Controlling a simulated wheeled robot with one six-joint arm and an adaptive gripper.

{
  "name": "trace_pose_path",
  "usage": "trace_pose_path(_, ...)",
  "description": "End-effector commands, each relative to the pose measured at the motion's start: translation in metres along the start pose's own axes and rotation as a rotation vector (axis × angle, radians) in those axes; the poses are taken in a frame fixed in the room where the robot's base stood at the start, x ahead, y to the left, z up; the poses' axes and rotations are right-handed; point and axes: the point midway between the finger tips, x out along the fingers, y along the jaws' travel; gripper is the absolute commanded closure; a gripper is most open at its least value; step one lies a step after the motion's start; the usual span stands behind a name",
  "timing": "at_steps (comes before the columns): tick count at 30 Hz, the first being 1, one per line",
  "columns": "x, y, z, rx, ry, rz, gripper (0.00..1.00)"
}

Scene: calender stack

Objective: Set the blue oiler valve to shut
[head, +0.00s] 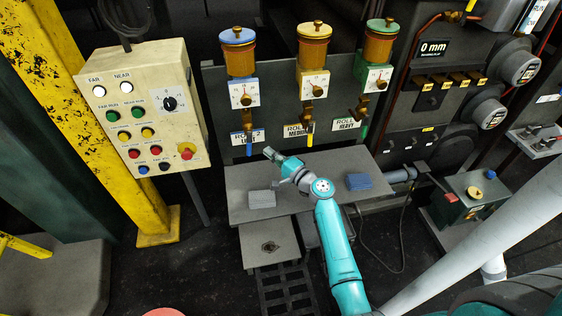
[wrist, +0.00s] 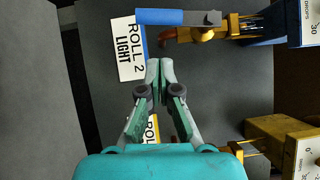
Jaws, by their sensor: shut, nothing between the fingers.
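The blue oiler (head: 238,52), with a blue lid and amber cup, is the leftmost of three on the dark panel in the head view. Its valve has a blue lever handle (head: 249,149) hanging straight down beside the ROLL 2 label. In the wrist view, which is turned sideways, the blue handle (wrist: 165,18) lies along the top, parallel to the brass outlet pipe (wrist: 190,35). My gripper (head: 268,152) is shut and empty, to the right of the handle in the head view. In the wrist view its fingertips (wrist: 160,66) are below the handle, apart from it.
The yellow oiler (head: 313,45) and green oiler (head: 379,42) stand to the right, with their own levers below. A grey shelf (head: 310,169) lies under my gripper, bearing a grey block (head: 262,199) and a blue block (head: 358,181). A button box (head: 150,110) stands left.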

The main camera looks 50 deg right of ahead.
Motion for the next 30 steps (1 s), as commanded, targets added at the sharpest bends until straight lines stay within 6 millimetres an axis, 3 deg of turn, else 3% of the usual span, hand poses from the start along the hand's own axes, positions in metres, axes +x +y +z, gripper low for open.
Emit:
trace_pose_path(3,0.012,0.0,0.015,0.0,-0.003,0.0,1.0)
trace_pose_path(9,0.024,0.0,0.026,0.0,0.0,0.001,1.0)
trace_pose_path(30,0.026,0.002,0.029,0.0,0.0,0.001,1.0)
